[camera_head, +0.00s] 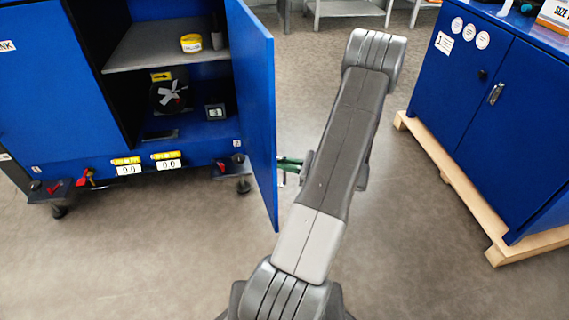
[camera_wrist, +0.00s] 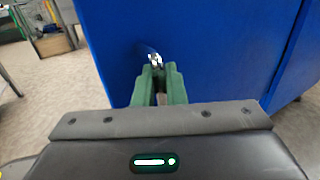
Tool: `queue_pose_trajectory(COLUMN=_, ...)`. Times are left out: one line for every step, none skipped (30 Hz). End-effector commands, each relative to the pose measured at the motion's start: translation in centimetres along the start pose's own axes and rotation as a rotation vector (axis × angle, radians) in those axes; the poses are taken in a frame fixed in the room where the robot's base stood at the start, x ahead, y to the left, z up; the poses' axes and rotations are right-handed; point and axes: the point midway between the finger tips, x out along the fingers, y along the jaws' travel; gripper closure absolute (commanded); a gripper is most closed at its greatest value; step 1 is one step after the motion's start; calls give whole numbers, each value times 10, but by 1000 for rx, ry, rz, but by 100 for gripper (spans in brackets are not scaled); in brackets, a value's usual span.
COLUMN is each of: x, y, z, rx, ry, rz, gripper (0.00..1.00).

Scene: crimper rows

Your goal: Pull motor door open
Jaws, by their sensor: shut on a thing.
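The motor door (camera_head: 258,110) is a blue panel that stands swung open at the right side of the blue cabinet. The opening shows a grey shelf and a motor with a pale fan (camera_head: 171,93) inside. My gripper (camera_wrist: 157,78) has green fingers shut on a small metal handle (camera_wrist: 154,59) on the blue door face in the wrist view. In the head view, my gripper (camera_head: 290,163) shows only as a bit of green at the door's outer face; my arm hides most of it.
A yellow round item (camera_head: 191,43) sits on the shelf. Yellow tags (camera_head: 168,156) and red levers line the cabinet's lower edge. Another blue cabinet (camera_head: 500,105) stands on a wooden pallet (camera_head: 455,175) at the right. Floor between the cabinets is clear around my arm.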

Motion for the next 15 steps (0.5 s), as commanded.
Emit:
queue_pose_trajectory(x=-1, y=2, z=-2, rx=5, ry=3, rz=3, gripper=100)
queue_pose_trajectory(x=-1, y=2, z=-2, rx=5, ry=3, rz=3, gripper=100)
queue_pose_trajectory(x=-1, y=2, z=-2, rx=5, ry=3, rz=3, gripper=100)
queue_pose_trajectory(x=-1, y=2, z=-2, rx=5, ry=3, rz=3, gripper=100)
queue_pose_trajectory(x=-1, y=2, z=-2, rx=4, ry=3, rz=3, gripper=100)
queue_pose_trajectory(x=-1, y=2, z=-2, rx=4, ry=3, rz=3, gripper=100)
queue_pose_trajectory(x=-1, y=2, z=-2, rx=4, ry=3, rz=3, gripper=100)
queue_pose_trajectory(x=-1, y=2, z=-2, rx=4, ry=3, rz=3, gripper=84)
queue_pose_trajectory(x=-1, y=2, z=-2, rx=4, ry=3, rz=2, gripper=76)
queue_pose_trajectory(x=-1, y=2, z=-2, rx=4, ry=2, rz=2, gripper=75)
queue_pose_trajectory(x=0, y=1, z=-2, rx=3, ry=2, rz=2, gripper=75)
queue_pose_trajectory(x=0, y=1, z=-1, rx=3, ry=2, rz=2, gripper=75)
queue_pose_trajectory(x=0, y=1, z=-1, rx=3, ry=2, rz=2, gripper=75)
queue_pose_trajectory(x=0, y=1, z=-1, rx=2, ry=2, rz=2, gripper=75)
queue_pose_trajectory(x=0, y=1, z=-1, rx=2, ry=2, rz=1, gripper=75)
